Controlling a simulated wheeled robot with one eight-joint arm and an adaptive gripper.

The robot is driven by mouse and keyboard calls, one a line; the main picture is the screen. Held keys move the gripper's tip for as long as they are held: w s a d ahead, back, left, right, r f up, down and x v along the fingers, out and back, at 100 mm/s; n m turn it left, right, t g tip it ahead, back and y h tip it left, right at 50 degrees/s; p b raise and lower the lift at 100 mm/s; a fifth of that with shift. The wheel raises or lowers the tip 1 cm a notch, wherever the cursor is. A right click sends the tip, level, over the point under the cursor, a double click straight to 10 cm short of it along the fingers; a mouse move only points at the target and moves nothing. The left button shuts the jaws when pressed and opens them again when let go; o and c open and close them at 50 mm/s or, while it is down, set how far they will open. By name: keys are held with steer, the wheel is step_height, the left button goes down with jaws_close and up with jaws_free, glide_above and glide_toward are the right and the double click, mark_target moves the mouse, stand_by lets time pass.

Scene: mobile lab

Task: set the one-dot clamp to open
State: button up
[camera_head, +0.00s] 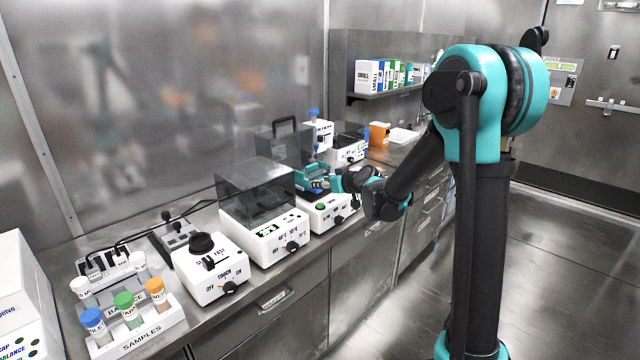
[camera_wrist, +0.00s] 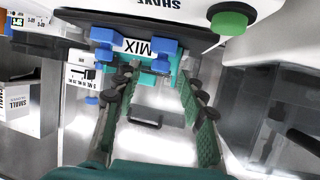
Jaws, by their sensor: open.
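A white shaker (camera_head: 326,212) with a green button stands on the bench in the head view. On it is a teal carrier with blue clamp parts (camera_head: 318,184). In the wrist view the shaker is upside down, with its green button (camera_wrist: 229,21) at the top right. A MIX label (camera_wrist: 137,46) sits between a left blue clamp (camera_wrist: 102,36) and a right blue clamp (camera_wrist: 166,47). I cannot make out dots on either clamp. My gripper (camera_wrist: 157,78) is open and empty, its fingers pointing at the carrier. In the head view my gripper (camera_head: 338,182) is beside the carrier; contact is unclear.
A heater box with a dark clear lid (camera_head: 256,190) stands left of the shaker. Further left are a touch mixer (camera_head: 208,268) and a samples rack (camera_head: 140,330). The floor (camera_head: 560,270) at right is clear.

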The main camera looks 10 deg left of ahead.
steer(key=shift+x, duration=0.9)
jaws_close()
